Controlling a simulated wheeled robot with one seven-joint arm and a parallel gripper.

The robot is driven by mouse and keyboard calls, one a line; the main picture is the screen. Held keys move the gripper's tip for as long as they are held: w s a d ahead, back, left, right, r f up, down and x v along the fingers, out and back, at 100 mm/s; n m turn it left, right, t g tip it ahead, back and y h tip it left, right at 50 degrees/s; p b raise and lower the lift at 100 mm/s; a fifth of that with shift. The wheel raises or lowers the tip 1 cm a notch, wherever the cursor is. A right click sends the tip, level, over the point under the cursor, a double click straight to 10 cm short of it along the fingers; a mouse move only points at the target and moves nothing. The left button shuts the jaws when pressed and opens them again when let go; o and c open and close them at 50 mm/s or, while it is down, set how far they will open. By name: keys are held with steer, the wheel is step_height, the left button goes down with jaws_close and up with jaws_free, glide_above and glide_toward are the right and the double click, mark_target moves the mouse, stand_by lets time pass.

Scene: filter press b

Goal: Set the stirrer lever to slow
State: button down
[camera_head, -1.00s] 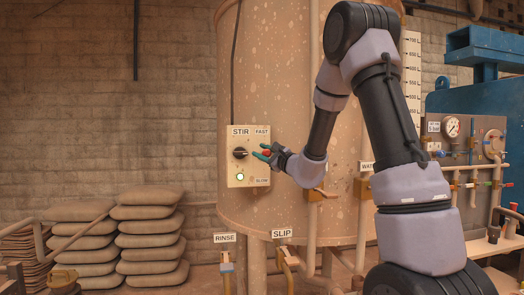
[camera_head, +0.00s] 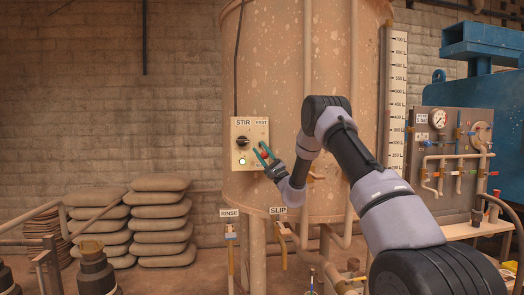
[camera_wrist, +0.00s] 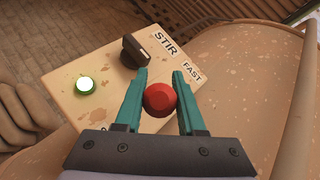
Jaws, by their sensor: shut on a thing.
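The cream STIR panel (camera_head: 240,160) is on the front of the tank, with a black knob (camera_head: 242,141), a lit green lamp (camera_head: 242,161) and the word FAST at its upper right. The lever's red ball (camera_wrist: 160,99) sits between the teal fingers of my gripper (camera_wrist: 160,82), which is shut on it. The head view shows my gripper (camera_head: 262,153) at the panel's right edge, below FAST and pointing up and left. The SLOW label is mostly hidden by my fingers. The lever's stem cannot be seen clearly behind the ball.
The large rusty tank (camera_head: 285,100) fills the middle. RINSE (camera_head: 230,213) and SLIP (camera_head: 278,211) valves hang below the panel. Stacked sacks (camera_head: 158,225) lie at the left. A gauge panel with pipes (camera_head: 455,150) stands at the right.

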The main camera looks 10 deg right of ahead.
steer(key=shift+f+y, duration=0.15)
steer(key=shift+y, duration=0.15)
steer(key=shift+a, duration=0.1)
steer(key=c, duration=0.5)
jaws_free()
steer(key=shift+n, duration=0.3)
steer(key=v, duration=1)
steer(key=shift+s+d+f, duration=0.15)
steer(key=shift+s+d, duration=0.1)
